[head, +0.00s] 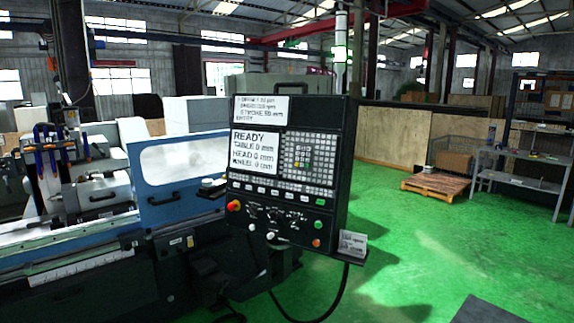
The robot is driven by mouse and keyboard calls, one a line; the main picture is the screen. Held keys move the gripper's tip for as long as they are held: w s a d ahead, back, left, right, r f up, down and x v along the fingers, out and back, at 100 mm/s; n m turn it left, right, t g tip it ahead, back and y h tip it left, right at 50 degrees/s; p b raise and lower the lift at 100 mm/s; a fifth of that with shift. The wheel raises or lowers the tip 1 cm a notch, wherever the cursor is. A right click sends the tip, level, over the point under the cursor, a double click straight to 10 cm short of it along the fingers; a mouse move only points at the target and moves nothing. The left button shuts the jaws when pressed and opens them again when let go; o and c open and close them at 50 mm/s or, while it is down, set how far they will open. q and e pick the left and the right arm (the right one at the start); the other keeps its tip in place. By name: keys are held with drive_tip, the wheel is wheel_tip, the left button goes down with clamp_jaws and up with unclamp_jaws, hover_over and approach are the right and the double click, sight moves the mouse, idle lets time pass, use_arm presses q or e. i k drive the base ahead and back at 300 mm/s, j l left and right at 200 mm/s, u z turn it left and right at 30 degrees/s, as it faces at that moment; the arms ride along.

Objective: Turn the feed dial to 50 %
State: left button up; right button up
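The grinder's black control panel (290,175) stands upright in the middle of the view. A row of small dark dials (273,214) sits on its lower part. Which one is the feed dial, and where it points, is too small to tell. The screen (255,150) reads READY, with table, head and wheel at 0. A white text plate (261,108) is above it. A red knob (234,206) is at the panel's lower left. Neither of my grippers is in view.
The blue and white grinder (180,165) fills the left side. A small card (352,244) stands at the panel's lower right corner, and a black cable (338,300) hangs below. The green floor (420,240) is open to the right, with a pallet (436,186) and grey shelf (520,158) beyond.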

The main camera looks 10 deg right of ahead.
sight(295, 221)
drive_tip(key=i+j+z, duration=0.1)
drive_tip(key=i+j, duration=0.2)
drive_tip(key=i, duration=0.2)
drive_tip(key=i+j, duration=0.35)
drive_tip(key=i, duration=0.15)
drive_tip(key=z, duration=0.05)
